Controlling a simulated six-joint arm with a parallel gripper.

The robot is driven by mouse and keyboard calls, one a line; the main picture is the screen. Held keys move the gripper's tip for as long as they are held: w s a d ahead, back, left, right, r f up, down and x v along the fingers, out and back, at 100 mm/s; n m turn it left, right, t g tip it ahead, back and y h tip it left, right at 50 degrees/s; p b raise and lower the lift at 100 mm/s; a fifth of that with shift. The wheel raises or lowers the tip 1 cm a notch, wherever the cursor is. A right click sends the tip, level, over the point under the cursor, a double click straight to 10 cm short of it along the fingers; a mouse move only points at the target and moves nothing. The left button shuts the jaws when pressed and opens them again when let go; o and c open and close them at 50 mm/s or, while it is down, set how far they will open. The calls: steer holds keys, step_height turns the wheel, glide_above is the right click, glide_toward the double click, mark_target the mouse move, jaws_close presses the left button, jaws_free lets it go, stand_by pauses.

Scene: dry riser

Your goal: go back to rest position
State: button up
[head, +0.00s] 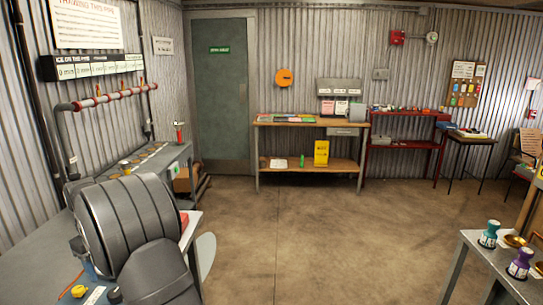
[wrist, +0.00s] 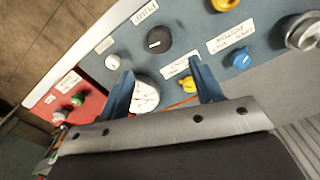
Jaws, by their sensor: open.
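My gripper (wrist: 161,70) shows in the wrist view as two blue fingers, open and spread apart with nothing held between them. It hangs over a blue-grey control panel (wrist: 205,45). A round white dial (wrist: 146,94) shows between and behind the fingers. A yellow knob (wrist: 186,84) shows close to the right finger; I cannot tell whether they touch. In the head view my dark grey arm fills the lower left and hides most of the panel and the gripper.
The panel also bears a black knob (wrist: 158,40), a white knob (wrist: 112,62), a blue knob (wrist: 241,60) and a red section (wrist: 80,88). A red pipe (head: 112,97) runs above the left bench. A table with bottles (head: 488,234) stands at right. The middle floor is clear.

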step_height(320, 180, up, 7)
step_height(320, 180, down, 17)
steer(key=shift+r+n, duration=0.15)
steer(key=shift+n, duration=0.95)
step_height(320, 180, up, 18)
steer(key=w+d+m, duration=0.2)
steer(key=w+d, duration=0.2)
steer(key=d, duration=0.4)
steer(key=w+d+f+m+t, duration=0.1)
steer(key=w+d, duration=0.3)
steer(key=d, duration=0.4)
steer(key=shift+d+m, duration=0.35)
steer(key=shift+m, duration=0.25)
